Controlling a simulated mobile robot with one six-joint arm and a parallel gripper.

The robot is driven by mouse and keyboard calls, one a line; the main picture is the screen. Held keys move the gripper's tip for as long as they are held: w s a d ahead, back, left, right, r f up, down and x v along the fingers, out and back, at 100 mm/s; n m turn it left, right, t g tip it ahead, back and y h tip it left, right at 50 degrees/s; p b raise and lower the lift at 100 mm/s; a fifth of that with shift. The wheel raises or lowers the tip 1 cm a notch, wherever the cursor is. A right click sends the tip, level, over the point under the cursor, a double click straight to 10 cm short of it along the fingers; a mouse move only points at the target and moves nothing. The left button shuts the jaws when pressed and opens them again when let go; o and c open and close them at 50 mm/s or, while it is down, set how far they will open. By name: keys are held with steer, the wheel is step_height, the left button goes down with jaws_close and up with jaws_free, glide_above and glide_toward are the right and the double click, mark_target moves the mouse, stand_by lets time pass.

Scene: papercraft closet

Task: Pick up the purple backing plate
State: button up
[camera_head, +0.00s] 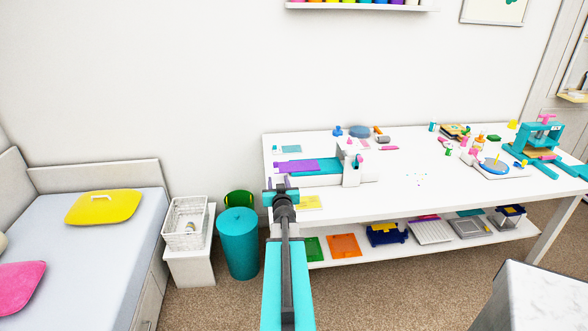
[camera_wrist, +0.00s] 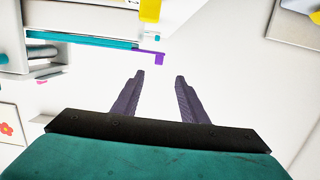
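The purple backing plate (camera_head: 297,166) lies flat at the left end of the teal bed (camera_head: 325,178) of a white machine on the table. In the wrist view, a purple edge with a small tab (camera_wrist: 157,58) shows beside the teal strip, beyond my fingertips; most of the plate is not visible there. My gripper (camera_wrist: 157,78) is open, with nothing between its two dark fingers. In the head view my gripper (camera_head: 281,190) is at the table's left front, just left of and in front of the plate, apart from it as far as I can tell.
The white machine (camera_head: 352,168) stands right of the plate. A yellow card (camera_head: 309,202) lies near the table's front edge. A teal bin (camera_head: 238,240) and a white basket (camera_head: 187,222) stand left of the table. The table's middle front is mostly clear.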

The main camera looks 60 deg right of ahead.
glide_toward(276, 164)
steer(key=shift+w+d+f, duration=0.25)
steer(key=shift+w+d, duration=0.2)
steer(key=shift+d, duration=0.05)
steer(key=shift+w+d+f, duration=0.3)
steer(key=shift+w+d, duration=0.15)
steer(key=shift+d, duration=0.1)
stand_by(0.3)
steer(key=shift+p+x, duration=0.55)
steer(key=shift+x, duration=1.95)
steer(key=shift+s+d+r, duration=0.1)
steer(key=shift+r, duration=0.05)
jaws_close()
steer(key=shift+r, duration=0.15)
